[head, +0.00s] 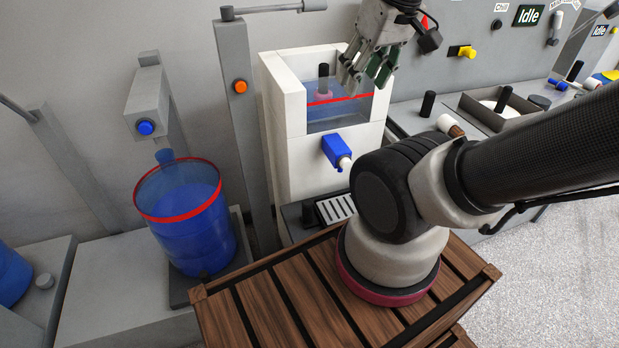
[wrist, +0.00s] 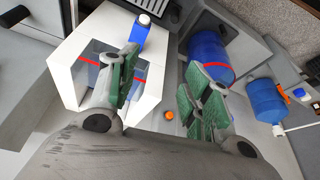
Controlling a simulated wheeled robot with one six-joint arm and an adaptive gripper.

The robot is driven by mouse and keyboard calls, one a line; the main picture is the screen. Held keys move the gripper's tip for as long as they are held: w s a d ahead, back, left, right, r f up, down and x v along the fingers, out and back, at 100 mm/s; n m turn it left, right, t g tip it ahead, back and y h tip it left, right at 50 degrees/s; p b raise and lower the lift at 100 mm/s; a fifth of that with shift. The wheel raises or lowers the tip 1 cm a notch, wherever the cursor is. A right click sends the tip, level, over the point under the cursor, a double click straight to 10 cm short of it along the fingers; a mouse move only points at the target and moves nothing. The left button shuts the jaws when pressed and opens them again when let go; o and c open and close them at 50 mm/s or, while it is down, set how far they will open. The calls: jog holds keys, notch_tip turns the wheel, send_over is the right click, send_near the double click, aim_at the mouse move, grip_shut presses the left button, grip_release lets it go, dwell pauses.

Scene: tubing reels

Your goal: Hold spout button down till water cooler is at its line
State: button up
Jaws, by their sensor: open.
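The water cooler (head: 284,150) is a white box with a clear blue-tinted tank, a red line across its front and a blue tap (head: 336,150) below. It also shows in the wrist view (wrist: 148,98). Blue water shows in the tank; I cannot tell its exact level against the line. A grey post left of the cooler carries an orange button (head: 240,87), also in the wrist view (wrist: 169,115), and a spout arm (head: 270,9) at its top. My gripper (head: 367,78) is open and empty, at the cooler's upper right in the head view, apart from the button.
Left of the post, a blue barrel (head: 193,232) with a red line stands under another spout with a blue button (head: 145,128). A slatted wooden crate (head: 278,305) is in front. A counter with a tray (head: 470,103) and a yellow knob (head: 467,52) is at right.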

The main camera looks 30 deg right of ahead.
grip_shut()
dwell(1.4)
